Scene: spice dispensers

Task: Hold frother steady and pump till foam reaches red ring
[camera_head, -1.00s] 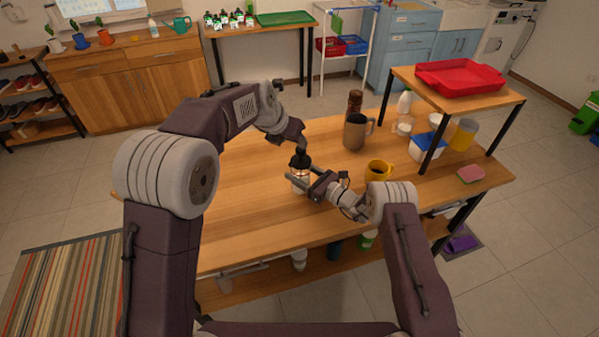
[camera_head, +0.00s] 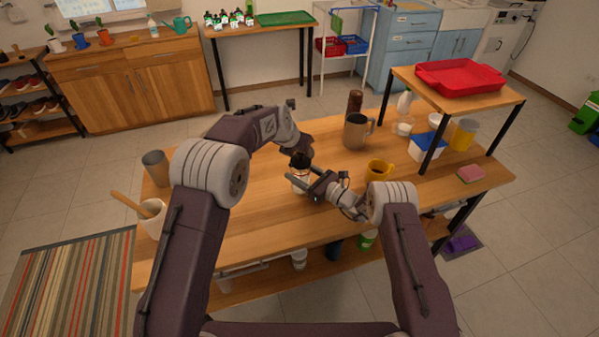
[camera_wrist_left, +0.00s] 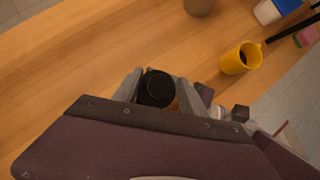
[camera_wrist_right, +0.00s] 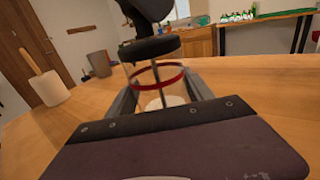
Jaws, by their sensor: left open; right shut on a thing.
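The frother (camera_head: 300,181) stands upright on the wooden table, a clear glass with a black top. In the right wrist view its red ring (camera_wrist_right: 158,76) circles the glass, a thin rod runs down inside, and whitish content (camera_wrist_right: 165,102) shows low, below the ring. My right gripper (camera_head: 311,190) is shut on the glass from the near right side. My left gripper (camera_head: 300,158) is above the frother, pointing down. In the left wrist view its open fingers stand either side of the black knob (camera_wrist_left: 157,88); whether they touch it I cannot tell.
A yellow mug (camera_head: 378,171) stands right of the frother, with a brown mug (camera_head: 356,132) behind. A mortar with pestle (camera_head: 152,214) and a grey-brown cup (camera_head: 156,167) are at the left. A raised shelf with a red tray (camera_head: 459,79) is at the right. The table's middle-left is clear.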

